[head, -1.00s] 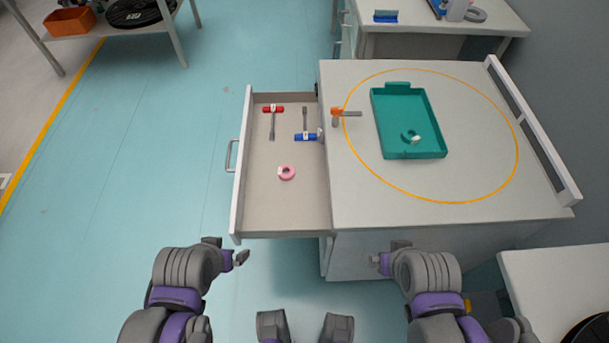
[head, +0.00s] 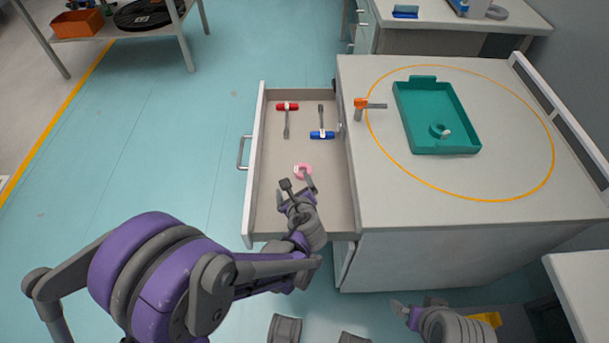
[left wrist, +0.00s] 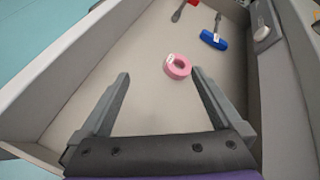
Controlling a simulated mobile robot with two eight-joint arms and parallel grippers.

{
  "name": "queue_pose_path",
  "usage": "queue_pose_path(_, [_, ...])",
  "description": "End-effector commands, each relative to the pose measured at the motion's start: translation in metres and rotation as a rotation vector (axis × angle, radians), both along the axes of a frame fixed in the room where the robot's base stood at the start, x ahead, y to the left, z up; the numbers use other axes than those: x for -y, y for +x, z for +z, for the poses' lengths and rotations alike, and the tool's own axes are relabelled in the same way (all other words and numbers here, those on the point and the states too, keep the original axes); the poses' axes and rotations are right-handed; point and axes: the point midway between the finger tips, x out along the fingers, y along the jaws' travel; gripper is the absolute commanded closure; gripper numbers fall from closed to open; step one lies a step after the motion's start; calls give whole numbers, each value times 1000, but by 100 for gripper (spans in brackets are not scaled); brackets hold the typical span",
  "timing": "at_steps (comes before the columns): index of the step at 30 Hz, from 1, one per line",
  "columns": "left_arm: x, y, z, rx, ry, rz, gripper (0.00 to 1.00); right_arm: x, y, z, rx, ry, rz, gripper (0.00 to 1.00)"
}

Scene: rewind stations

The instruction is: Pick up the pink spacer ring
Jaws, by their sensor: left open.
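The pink spacer ring (head: 303,170) lies flat on the floor of the open drawer (head: 276,215). In the left wrist view the ring (left wrist: 177,67) sits just beyond the fingertips, nearer the right finger, with a small white label on it. My left gripper (head: 297,187) is open and empty, reaching over the drawer close to the ring. Its two spread fingers (left wrist: 160,75) show in the left wrist view, with no contact with the ring visible. My right gripper (head: 405,308) is low in front of the cabinet; its jaws cannot be made out.
A red-handled tool (head: 287,107) and a blue-handled tool (head: 322,134) lie farther back in the drawer. On the worktop are an orange-headed tool (head: 361,104) and a teal tray (head: 470,148) holding a small ring-like part (head: 437,131). The drawer walls rise around the ring.

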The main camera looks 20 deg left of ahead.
Motion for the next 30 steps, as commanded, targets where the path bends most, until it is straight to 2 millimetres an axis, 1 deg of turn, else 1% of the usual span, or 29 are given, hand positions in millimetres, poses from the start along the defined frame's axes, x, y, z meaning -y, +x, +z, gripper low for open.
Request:
queue_pose_path(1, [11,12,-20,-11,102,-74,0,0,1,-11,-4,0,0,0])
queue_pose_path(3, [21,22,-33,-24,231,-157,0,0,2,-17,-5,0,0,0])
queue_pose_path(6, [30,30,-44,-35,353,-231,0,0,3,-21,-7,0,0,0])
queue_pose_path(9, [34,34,-49,-40,411,-264,0,0,3,-23,-7,0,0,0])
queue_pose_path(20, [23,59,-61,-42,425,-271,0,0,4,-29,-9,0,0,0])
queue_pose_path(23, [16,69,-66,-43,425,-269,0,0,5,-33,-10,0,0,0])
queue_pose_path(27, [7,87,-75,-42,423,-268,0,0,5,-39,-11,0,0,0])
queue_pose_path(30, [4,95,-78,-42,423,-270,0,0,6,-40,-11,0,0,0])
